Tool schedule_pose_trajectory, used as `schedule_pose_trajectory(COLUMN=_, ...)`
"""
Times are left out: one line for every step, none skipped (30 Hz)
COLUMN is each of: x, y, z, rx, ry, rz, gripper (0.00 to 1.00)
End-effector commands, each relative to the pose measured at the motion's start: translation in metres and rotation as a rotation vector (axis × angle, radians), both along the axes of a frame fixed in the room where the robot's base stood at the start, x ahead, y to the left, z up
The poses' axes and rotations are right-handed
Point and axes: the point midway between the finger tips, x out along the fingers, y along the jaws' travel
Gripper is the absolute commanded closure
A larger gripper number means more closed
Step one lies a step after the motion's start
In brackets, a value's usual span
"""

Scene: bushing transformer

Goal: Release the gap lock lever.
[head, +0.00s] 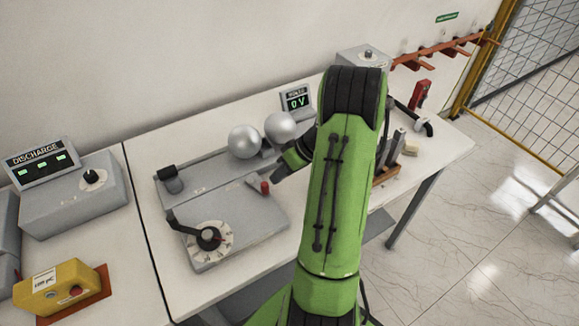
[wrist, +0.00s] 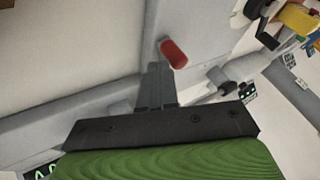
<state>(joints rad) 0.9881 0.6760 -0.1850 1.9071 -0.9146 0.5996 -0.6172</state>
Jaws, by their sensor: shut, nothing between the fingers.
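A grey sphere-gap unit (head: 240,215) lies on the white table, with two silver spheres (head: 262,134) at its back. A small red handle (head: 264,187) stands up from its right part and also shows in the wrist view (wrist: 174,53); this looks like the gap lock lever. My gripper (head: 277,178) is close by it, to its upper right in the head view. In the wrist view my gripper (wrist: 157,68) is shut and empty, its fingertips close beside the red handle. I cannot tell whether they touch. My arm hides part of the unit's right side.
A round dial with a black crank (head: 208,238) sits at the unit's front left, and a black knob (head: 168,173) at its back left. A "0 V" display (head: 297,101) stands behind. A discharge box (head: 75,195) and yellow box (head: 62,287) are at left.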

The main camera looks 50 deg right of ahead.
Motion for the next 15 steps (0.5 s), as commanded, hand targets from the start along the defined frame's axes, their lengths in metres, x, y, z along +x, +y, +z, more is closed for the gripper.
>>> schedule_pose_trajectory(x=0.0020, y=0.0022, z=-0.0042, rx=0.001, ry=0.000, rz=0.000, gripper=1.00)
schedule_pose_trajectory(x=0.0028, y=0.0029, z=-0.0056, rx=0.000, ry=0.000, rz=-0.001, gripper=1.00)
schedule_pose_trajectory(x=0.0034, y=0.0036, z=-0.0071, rx=0.000, ry=0.001, rz=0.000, gripper=1.00)
schedule_pose_trajectory(x=0.0038, y=0.0039, z=-0.0078, rx=-0.001, ry=0.001, rz=-0.001, gripper=1.00)
schedule_pose_trajectory(x=0.0041, y=0.0041, z=-0.0082, rx=-0.001, ry=0.001, rz=0.000, gripper=1.00)
schedule_pose_trajectory(x=0.0042, y=0.0041, z=-0.0082, rx=-0.001, ry=0.000, rz=0.000, gripper=1.00)
schedule_pose_trajectory(x=0.0043, y=0.0041, z=-0.0081, rx=-0.002, ry=0.000, rz=-0.001, gripper=1.00)
schedule_pose_trajectory(x=0.0042, y=0.0040, z=-0.0080, rx=-0.002, ry=0.000, rz=-0.001, gripper=1.00)
schedule_pose_trajectory(x=0.0043, y=0.0041, z=-0.0078, rx=-0.002, ry=0.000, rz=-0.001, gripper=1.00)
schedule_pose_trajectory(x=0.0042, y=0.0040, z=-0.0077, rx=-0.001, ry=0.000, rz=0.000, gripper=1.00)
schedule_pose_trajectory(x=0.0042, y=0.0040, z=-0.0077, rx=-0.001, ry=0.000, rz=0.000, gripper=1.00)
schedule_pose_trajectory(x=0.0042, y=0.0040, z=-0.0077, rx=-0.001, ry=0.000, rz=0.000, gripper=1.00)
schedule_pose_trajectory(x=0.0042, y=0.0040, z=-0.0077, rx=-0.001, ry=0.001, rz=-0.002, gripper=1.00)
schedule_pose_trajectory(x=0.0042, y=0.0040, z=-0.0077, rx=-0.001, ry=0.000, rz=-0.003, gripper=1.00)
schedule_pose_trajectory(x=0.0042, y=0.0040, z=-0.0077, rx=-0.002, ry=0.000, rz=-0.006, gripper=1.00)
